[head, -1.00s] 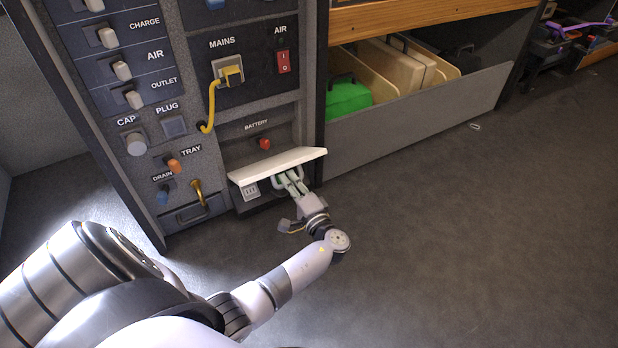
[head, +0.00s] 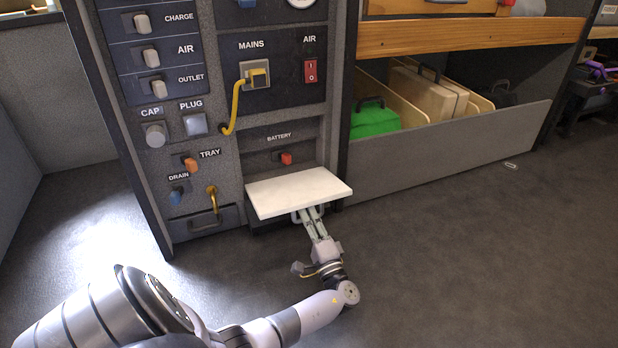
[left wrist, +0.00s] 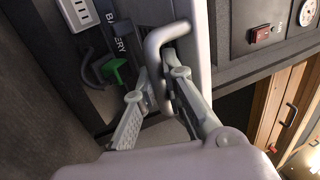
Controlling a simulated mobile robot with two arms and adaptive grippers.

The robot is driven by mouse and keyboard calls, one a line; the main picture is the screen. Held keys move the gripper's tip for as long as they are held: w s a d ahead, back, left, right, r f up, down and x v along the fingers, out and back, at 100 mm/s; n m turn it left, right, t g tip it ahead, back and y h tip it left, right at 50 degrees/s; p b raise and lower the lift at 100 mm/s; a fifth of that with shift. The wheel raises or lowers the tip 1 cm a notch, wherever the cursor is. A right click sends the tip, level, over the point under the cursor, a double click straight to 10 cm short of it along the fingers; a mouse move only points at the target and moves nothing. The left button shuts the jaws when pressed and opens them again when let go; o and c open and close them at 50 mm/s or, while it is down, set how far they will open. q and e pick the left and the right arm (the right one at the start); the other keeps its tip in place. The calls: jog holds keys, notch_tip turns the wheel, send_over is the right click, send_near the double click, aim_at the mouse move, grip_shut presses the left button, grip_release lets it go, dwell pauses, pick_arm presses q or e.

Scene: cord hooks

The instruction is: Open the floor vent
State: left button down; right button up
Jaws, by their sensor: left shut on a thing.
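No part that I can make out is marked as a floor vent. A white flap (head: 298,191) sticks out from the lower part of the grey cabinet, under the BATTERY label. My left gripper (head: 309,213) is at its front underside, shut on a grey bar handle (left wrist: 153,50). In the left wrist view, the fingers (left wrist: 165,90) are on both sides of the handle, next to the flap's pale edge (left wrist: 199,35). Behind it are a white socket (left wrist: 84,14) and a green plug (left wrist: 117,69) on a dark cord. My right gripper is not in view.
A red knob (head: 286,158) is above the flap. A drawer (head: 204,224) with a brass hook (head: 212,197) is to its left. A bin with a green case (head: 374,119) stands to the right. The dark floor (head: 450,270) in front is clear.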

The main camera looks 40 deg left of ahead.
pick_arm(q)
jog(key=c, duration=1.6)
grip_release()
jog(key=shift+c, duration=0.2)
jog(key=shift+r, duration=0.1)
notch_tip(320, 180, up, 10)
jog(key=shift+f, duration=0.1)
jog(key=shift+d, duration=0.1)
